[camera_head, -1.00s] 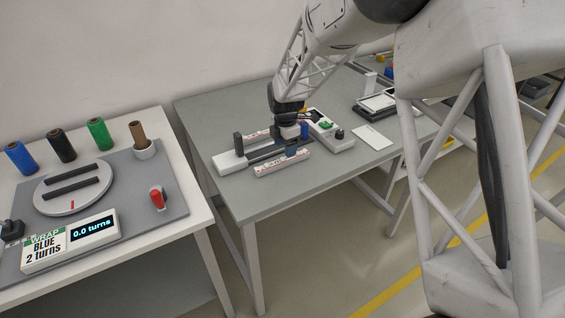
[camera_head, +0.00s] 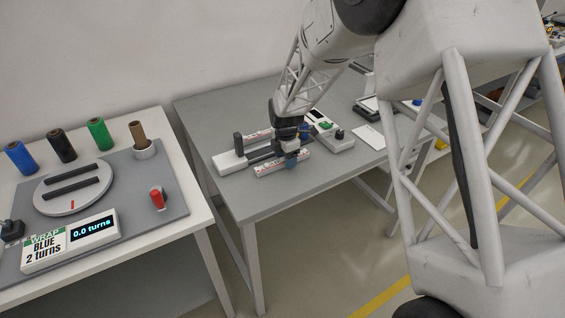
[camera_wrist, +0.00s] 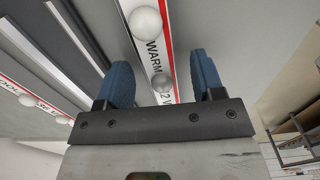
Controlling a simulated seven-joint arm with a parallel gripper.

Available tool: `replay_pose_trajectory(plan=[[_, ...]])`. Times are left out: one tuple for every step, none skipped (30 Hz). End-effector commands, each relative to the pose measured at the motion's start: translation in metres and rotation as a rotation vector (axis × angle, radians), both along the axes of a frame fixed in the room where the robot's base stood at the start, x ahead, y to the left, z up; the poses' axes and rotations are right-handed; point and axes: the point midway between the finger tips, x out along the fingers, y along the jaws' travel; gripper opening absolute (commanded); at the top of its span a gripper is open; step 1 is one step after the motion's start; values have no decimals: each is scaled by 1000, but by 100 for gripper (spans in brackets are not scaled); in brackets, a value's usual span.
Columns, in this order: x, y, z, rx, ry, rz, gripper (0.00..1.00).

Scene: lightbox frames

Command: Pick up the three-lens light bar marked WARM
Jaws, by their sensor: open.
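The three-lens light bar marked WARM (camera_wrist: 153,47) is white with a red stripe and round pale lenses. It runs between the spread blue fingers of my open gripper (camera_wrist: 161,62) in the wrist view; two lenses show there. I cannot tell how far the fingertips are above or around it. In the head view, the WARM bar (camera_head: 267,170) lies along the near side of the grey table, with my gripper (camera_head: 290,160) over its middle and hiding part of it. A similar bar marked COOL (camera_wrist: 30,100) lies to the left in the wrist view, apart from the fingers.
A white and dark fixture with an upright dark post (camera_head: 238,145) stands beside the bars. A control box with a green button (camera_head: 328,130) and a white card (camera_head: 369,137) are to the right. A bench with a turntable (camera_head: 72,190) stands at left.

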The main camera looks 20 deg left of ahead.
Motion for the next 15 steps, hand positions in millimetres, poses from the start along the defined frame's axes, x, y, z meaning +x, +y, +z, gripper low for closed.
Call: replay_pose_trajectory(plan=[[0,0,0,0,0,0,62],[0,0,0,0,0,0,62],[0,0,0,0,0,0,62],[0,0,0,0,0,0,62],[0,0,0,0,0,0,62],[0,0,0,0,0,0,62],[0,0,0,0,0,0,62],[0,0,0,0,0,0,62],[0,0,0,0,0,0,62],[0,0,0,0,0,0,62],[0,0,0,0,0,0,62],[0,0,0,0,0,0,62],[0,0,0,0,0,0,62],[0,0,0,0,0,0,62],[0,0,0,0,0,0,62]])
